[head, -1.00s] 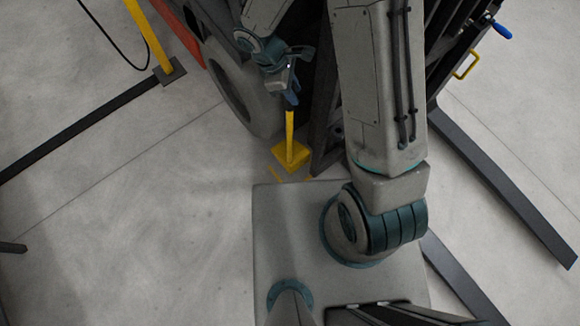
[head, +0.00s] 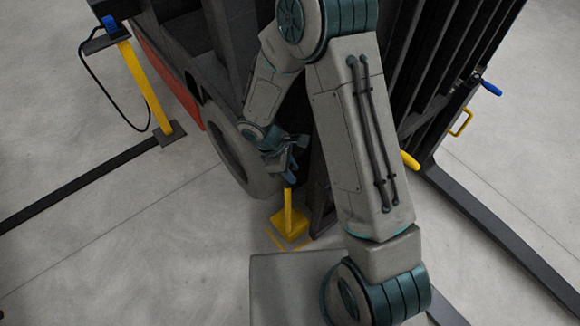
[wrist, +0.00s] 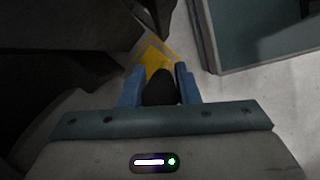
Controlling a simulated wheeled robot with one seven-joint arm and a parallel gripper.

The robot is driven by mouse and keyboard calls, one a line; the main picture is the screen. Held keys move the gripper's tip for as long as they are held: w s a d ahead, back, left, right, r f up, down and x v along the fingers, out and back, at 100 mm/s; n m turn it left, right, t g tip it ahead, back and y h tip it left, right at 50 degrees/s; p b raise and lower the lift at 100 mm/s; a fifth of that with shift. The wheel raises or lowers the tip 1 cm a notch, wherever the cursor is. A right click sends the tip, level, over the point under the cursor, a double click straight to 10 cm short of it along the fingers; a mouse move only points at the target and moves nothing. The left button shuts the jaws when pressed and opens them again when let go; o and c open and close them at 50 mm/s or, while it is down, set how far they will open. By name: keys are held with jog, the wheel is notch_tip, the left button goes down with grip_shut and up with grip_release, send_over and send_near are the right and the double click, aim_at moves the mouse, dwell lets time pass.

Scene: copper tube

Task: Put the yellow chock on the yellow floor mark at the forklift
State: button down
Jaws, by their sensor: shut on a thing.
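The yellow chock (head: 289,224) is a block with an upright yellow handle. It is beside the forklift's front wheel (head: 240,160). My gripper (head: 292,177) is shut on the top of the handle. In the wrist view the dark handle end sits between the blue fingers (wrist: 160,88), and the yellow chock (wrist: 154,54) shows beyond them. Thin yellow lines of the floor mark (head: 273,240) show at the chock's near side. The chock hides the rest of the mark. I cannot tell whether the block touches the floor.
The forklift's dark mast (head: 450,70) rises at the right, with a fork (head: 500,225) low over the floor. A yellow post (head: 146,88) with a black cable stands at the left. A dark floor strip (head: 70,190) runs to it.

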jog(key=shift+f+b, duration=0.3)
jog(key=shift+f, duration=1.35)
jog(key=c, duration=1.1)
grip_release()
jog(key=p+v, duration=0.2)
jog(key=v, duration=1)
jog(key=shift+d, duration=0.1)
